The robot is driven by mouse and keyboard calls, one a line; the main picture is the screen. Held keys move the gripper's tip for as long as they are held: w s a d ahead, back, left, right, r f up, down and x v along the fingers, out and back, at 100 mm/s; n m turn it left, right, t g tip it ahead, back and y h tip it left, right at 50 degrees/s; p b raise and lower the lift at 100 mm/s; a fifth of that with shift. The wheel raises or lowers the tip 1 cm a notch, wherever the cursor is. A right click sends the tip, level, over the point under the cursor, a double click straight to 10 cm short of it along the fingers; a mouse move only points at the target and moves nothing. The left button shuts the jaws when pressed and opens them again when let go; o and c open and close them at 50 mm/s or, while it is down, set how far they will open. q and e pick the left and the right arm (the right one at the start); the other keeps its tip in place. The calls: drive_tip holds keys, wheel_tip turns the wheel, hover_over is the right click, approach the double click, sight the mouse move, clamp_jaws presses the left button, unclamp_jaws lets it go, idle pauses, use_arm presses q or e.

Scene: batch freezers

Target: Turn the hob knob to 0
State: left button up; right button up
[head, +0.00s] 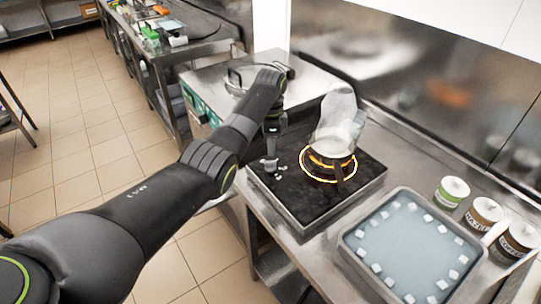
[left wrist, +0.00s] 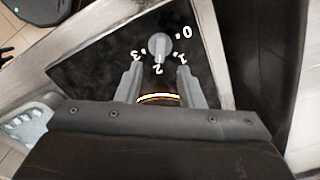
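The hob (head: 315,205) is a black plate on the steel counter with a glowing orange ring (head: 328,165). Its knob (left wrist: 160,46) is grey and round with a bar. The bar points at the 2 on a white scale reading 0, 1, 2, 3. My left gripper (head: 271,166) points down at the hob's left corner. In the left wrist view its two fingers (left wrist: 158,73) are apart and empty, with the knob just beyond the tips, roughly centred between them. No contact with the knob shows. In the head view the knob is hard to make out. My right gripper is out of view.
A pale, see-through vessel (head: 340,118) stands over the glowing ring. A tray (head: 346,242) of bluish liquid with white cubes lies in front right. Three labelled tubs (head: 455,190) stand beside it. A steel unit (head: 318,84) is behind the hob.

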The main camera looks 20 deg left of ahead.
sight(271, 162)
use_arm(q)
wheel_tip(271, 162, down, 7)
drive_tip(key=shift+r, duration=0.15)
drive_tip(key=shift+c, duration=0.3)
clamp_jaws()
